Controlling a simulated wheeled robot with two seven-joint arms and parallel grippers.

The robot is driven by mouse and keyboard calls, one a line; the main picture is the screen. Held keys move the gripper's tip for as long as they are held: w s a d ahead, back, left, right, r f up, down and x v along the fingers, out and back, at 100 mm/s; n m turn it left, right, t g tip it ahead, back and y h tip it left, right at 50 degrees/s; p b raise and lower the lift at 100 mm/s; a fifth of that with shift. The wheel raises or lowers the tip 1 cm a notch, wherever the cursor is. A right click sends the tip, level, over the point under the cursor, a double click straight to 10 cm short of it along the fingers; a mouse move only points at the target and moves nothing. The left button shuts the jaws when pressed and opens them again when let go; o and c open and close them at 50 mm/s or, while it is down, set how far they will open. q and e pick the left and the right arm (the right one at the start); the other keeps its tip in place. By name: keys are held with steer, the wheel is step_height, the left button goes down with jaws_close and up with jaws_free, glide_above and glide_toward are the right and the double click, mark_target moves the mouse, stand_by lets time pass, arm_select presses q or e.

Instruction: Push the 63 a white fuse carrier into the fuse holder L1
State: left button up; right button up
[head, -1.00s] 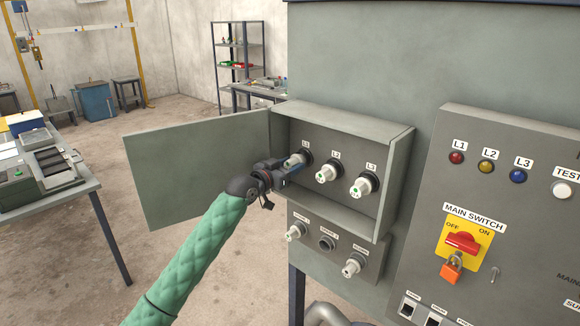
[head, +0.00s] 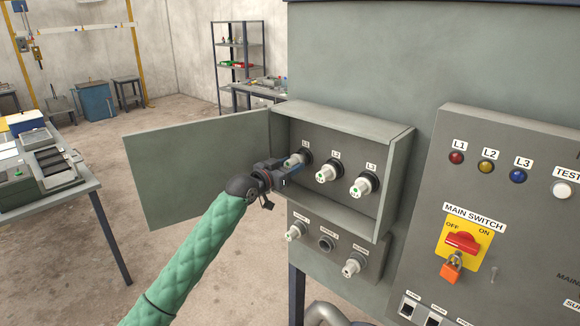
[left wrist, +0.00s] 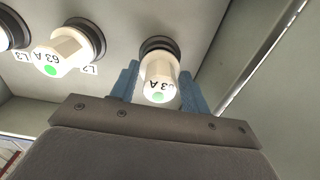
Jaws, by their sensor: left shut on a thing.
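The white 63 A fuse carrier (left wrist: 158,80) is between the blue fingers of my left gripper (left wrist: 158,92) in the left wrist view, with its green dot facing the camera. Its far end is at the dark ring of the fuse holder L1 (left wrist: 160,45); how deep it sits I cannot tell. In the head view the carrier (head: 294,161) shows at the left of the open fuse box, and my left gripper (head: 286,168) is shut on it. My right gripper is not in view.
White carriers sit in holders L2 (head: 327,173) and L3 (head: 362,187) to the right. The box door (head: 195,170) stands open to the left. Lower holders (head: 327,242) are below the box. The main switch (head: 462,242) is at the right.

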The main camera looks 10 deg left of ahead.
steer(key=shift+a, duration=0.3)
arm_select(q)
steer(key=shift+w+d, duration=0.1)
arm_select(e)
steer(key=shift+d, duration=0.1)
arm_select(q)
steer(key=shift+w+d, duration=0.1)
steer(key=shift+w, duration=0.1)
steer(key=o, duration=1.3)
steer(key=shift+o, duration=0.3)
steer(key=shift+s+f, duration=0.1)
steer(key=shift+s, duration=0.05)
steer(key=shift+s+a+b, duration=0.25)
steer(key=shift+a+b, duration=0.05)
steer(key=shift+a, duration=0.05)
steer(key=b+v, duration=0.2)
steer(key=v, duration=0.4)
steer(key=shift+s+a, duration=0.2)
steer(key=shift+s, duration=0.1)
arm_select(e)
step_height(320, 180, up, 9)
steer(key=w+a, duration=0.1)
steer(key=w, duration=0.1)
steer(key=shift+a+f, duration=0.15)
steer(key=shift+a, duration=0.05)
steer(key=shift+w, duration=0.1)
